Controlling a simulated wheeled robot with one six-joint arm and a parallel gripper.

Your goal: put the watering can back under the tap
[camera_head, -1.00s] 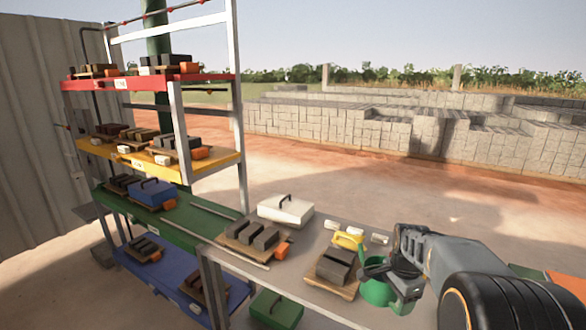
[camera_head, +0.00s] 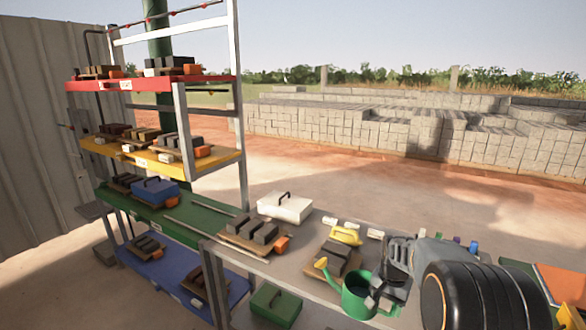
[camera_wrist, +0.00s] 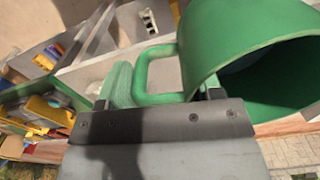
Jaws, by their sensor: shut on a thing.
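I cannot tell whether the can touches the bench. No tap can be made out in these views.
The grey bench (camera_head: 305,262) holds dark blocks on a wooden board (camera_head: 250,238), a white case (camera_head: 285,207) and a yellow item (camera_head: 346,235). A multi-level rack with red, yellow (camera_head: 218,160), green and blue shelves stands left. A green case (camera_head: 276,306) sits below the bench.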

